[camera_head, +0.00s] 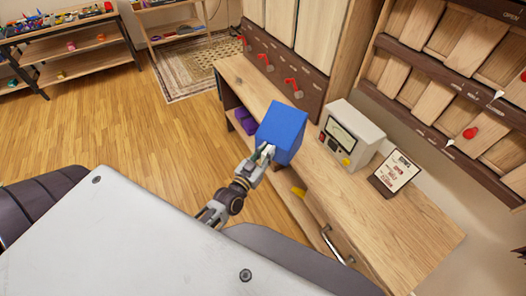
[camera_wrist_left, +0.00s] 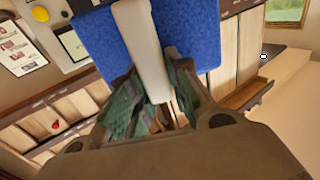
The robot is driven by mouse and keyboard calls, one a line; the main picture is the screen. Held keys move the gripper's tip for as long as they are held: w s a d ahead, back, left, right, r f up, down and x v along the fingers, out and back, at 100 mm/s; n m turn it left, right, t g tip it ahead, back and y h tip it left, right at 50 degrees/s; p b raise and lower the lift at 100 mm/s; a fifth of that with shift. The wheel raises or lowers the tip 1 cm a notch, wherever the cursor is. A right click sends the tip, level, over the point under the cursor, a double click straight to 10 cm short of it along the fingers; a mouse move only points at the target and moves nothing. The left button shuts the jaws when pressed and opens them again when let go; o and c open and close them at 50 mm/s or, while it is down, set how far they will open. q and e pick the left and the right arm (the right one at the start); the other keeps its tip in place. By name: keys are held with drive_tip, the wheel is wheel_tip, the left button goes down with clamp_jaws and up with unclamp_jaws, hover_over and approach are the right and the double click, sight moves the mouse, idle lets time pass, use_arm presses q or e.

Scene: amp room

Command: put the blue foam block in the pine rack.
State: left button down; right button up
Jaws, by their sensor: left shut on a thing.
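The blue foam block (camera_head: 282,131) is held up over the front edge of the wooden bench (camera_head: 424,232) in the head view. My left gripper (camera_head: 266,152) is shut on it at its near face. In the left wrist view the blue block (camera_wrist_left: 97,36) fills the top, with a pale bar across it between my green-padded fingertips (camera_wrist_left: 150,92). I cannot tell which wooden shelving is the pine rack; an open wooden shelf unit (camera_head: 90,47) stands at the upper left. My right gripper is out of view.
A beige meter box (camera_head: 352,132) and a framed card (camera_head: 396,172) stand on the bench to the block's right. Purple items (camera_head: 244,119) lie on a shelf under the bench. Wooden panels rise behind it. The wood floor at left is clear up to a rug (camera_head: 196,68).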

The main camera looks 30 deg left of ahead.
use_arm(q)
drive_tip(key=shift+w+d+f+n+y+b, duration=0.15)
drive_tip(key=shift+d+f+n+y+b, duration=0.35)
drive_tip(key=shift+d+f+y+b, duration=0.5)
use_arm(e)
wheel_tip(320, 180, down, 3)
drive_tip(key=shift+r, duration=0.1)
use_arm(q)
drive_tip(key=shift+a+f, duration=0.1)
drive_tip(key=shift+f, duration=0.05)
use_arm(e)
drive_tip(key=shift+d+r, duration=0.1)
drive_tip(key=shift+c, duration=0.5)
